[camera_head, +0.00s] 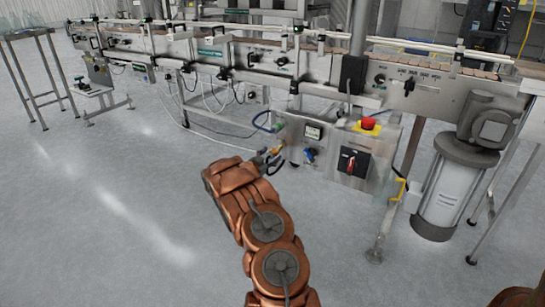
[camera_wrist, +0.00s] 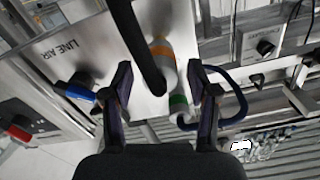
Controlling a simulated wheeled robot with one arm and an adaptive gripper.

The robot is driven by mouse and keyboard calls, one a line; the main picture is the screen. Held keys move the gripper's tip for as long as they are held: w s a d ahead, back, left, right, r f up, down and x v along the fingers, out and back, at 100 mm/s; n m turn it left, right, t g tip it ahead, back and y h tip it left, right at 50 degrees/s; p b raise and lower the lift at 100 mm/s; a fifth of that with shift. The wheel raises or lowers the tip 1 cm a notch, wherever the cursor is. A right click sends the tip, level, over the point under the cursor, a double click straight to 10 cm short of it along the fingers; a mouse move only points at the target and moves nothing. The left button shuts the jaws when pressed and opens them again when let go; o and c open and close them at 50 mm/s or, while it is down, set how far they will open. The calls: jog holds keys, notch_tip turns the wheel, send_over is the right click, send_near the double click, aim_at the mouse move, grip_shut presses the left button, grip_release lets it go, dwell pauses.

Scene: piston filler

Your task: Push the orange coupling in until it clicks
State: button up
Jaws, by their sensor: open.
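In the wrist view the orange coupling (camera_wrist: 164,51) shows as an orange band on a grey cylindrical fitting at the panel (camera_wrist: 95,48) marked LINE AIR. A thick black bar or hose crosses in front and hides part of it. My gripper (camera_wrist: 160,75) is open, with one dark finger on each side of the fitting; I cannot tell whether either touches it. A green band (camera_wrist: 178,101) sits lower on the fitting, near a dark blue hose (camera_wrist: 241,100). In the head view my gripper (camera_head: 267,159) is at the left side of the control box, and the coupling is small there.
A blue valve handle (camera_wrist: 80,92) lies left of the fitting, and a red knob (camera_wrist: 17,133) farther left. The control box carries a red emergency button (camera_head: 368,123) and a red-black switch (camera_head: 352,163). The conveyor (camera_head: 240,58) runs behind.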

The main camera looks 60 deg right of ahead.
jog(key=shift+d, duration=0.95)
grip_shut()
